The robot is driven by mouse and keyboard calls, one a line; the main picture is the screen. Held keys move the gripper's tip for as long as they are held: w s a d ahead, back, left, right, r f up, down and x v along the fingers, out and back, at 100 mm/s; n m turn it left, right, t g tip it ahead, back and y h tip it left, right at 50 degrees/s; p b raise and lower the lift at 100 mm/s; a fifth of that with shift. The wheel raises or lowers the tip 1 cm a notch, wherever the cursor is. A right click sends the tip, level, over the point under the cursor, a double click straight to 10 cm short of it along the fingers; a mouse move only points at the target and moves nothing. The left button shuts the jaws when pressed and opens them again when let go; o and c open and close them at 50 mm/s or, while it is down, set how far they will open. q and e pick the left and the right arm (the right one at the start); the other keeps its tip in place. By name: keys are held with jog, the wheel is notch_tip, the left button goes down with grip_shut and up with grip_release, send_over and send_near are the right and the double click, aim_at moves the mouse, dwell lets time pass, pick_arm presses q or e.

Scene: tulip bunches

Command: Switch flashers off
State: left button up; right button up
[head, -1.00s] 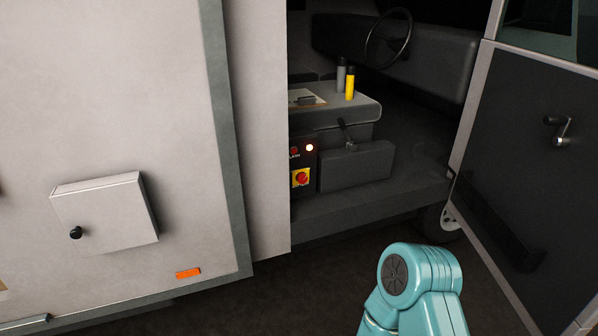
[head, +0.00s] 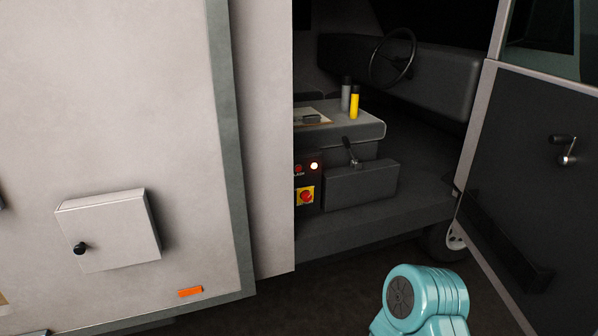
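The flasher panel is a dark box (head: 308,182) inside the open cab, low beside the seat, partly cut off by the pale body edge. It carries a lit round lamp (head: 314,166), whitish with a red glow, and a small red button to its left with lettering I cannot read fully. Below is a red rotary switch (head: 306,197) on a yellow plate. A teal arm link of mine shows at the bottom right. Neither gripper is in view.
The open cab door (head: 530,170) stands at right. A lever (head: 352,152), a yellow cylinder (head: 354,102) and a grey cylinder (head: 346,94) are by the seat. A steering wheel (head: 391,56) is behind. A white box (head: 110,230) with a black knob is on the body wall.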

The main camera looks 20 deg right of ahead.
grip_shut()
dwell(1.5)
